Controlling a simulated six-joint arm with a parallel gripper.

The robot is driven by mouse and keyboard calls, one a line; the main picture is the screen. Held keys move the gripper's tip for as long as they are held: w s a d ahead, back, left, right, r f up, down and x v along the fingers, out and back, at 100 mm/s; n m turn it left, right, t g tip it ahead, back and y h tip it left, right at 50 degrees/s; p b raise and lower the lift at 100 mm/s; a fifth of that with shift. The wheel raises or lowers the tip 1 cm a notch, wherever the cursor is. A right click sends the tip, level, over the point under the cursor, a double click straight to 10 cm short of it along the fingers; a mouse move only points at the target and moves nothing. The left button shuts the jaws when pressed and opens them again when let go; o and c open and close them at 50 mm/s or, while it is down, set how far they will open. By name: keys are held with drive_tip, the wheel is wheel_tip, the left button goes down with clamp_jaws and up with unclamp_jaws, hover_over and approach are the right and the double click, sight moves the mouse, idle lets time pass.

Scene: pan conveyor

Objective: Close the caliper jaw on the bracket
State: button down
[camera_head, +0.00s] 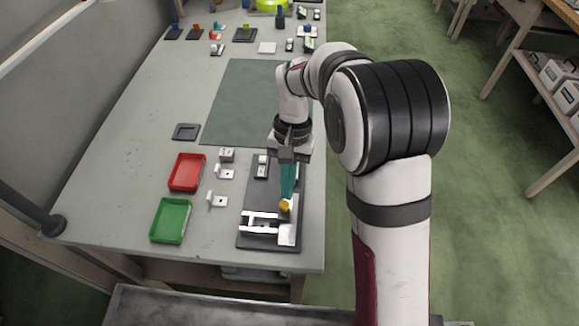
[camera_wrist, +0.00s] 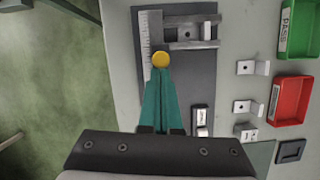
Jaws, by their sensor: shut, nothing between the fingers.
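The caliper (camera_head: 262,240) lies on a dark base plate (camera_head: 258,195) near the front of the table. In the wrist view, its metal jaws (camera_wrist: 205,44) are at the top, beside a ruled scale (camera_wrist: 145,40). A light piece (camera_wrist: 186,31), seemingly the bracket, sits in the jaw area; I cannot tell whether both jaws touch it. A yellow knob (camera_wrist: 161,59) is beside the jaws; it also shows in the head view (camera_head: 285,205). My gripper (camera_wrist: 160,72) points down with its teal fingers together and empty, tips right at the knob. Contact is unclear.
Loose brackets (camera_wrist: 245,67) (camera_wrist: 243,106) lie beside the plate. A red tray (camera_head: 187,173) and a green tray (camera_head: 171,220) stand to the left in the head view. A small block (camera_head: 262,166) is on the plate. A green mat (camera_head: 245,100) lies farther back.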

drive_tip(key=w, duration=0.3)
drive_tip(key=shift+w+d+r, duration=0.1)
drive_tip(key=shift+d+r, duration=0.15)
drive_tip(key=v, duration=1)
drive_tip(key=shift+w+r, duration=0.15)
drive_tip(key=shift+w, duration=0.1)
drive_tip(key=s+d+r+m+t, duration=0.1)
drive_tip(key=s+d+r, duration=0.35)
drive_tip(key=s, duration=0.35)
drive_tip(key=s+d+f+m+t, duration=0.1)
drive_tip(key=s+d+f, duration=0.1)
drive_tip(key=s, duration=0.8)
drive_tip(key=s+d+f+m+t+y, duration=0.1)
drive_tip(key=s+f, duration=0.3)
drive_tip(key=s, duration=0.6)
drive_tip(key=shift+d+f+m, duration=0.25)
drive_tip(key=shift+d+m, duration=0.15)
drive_tip(key=shift+d, duration=0.45)
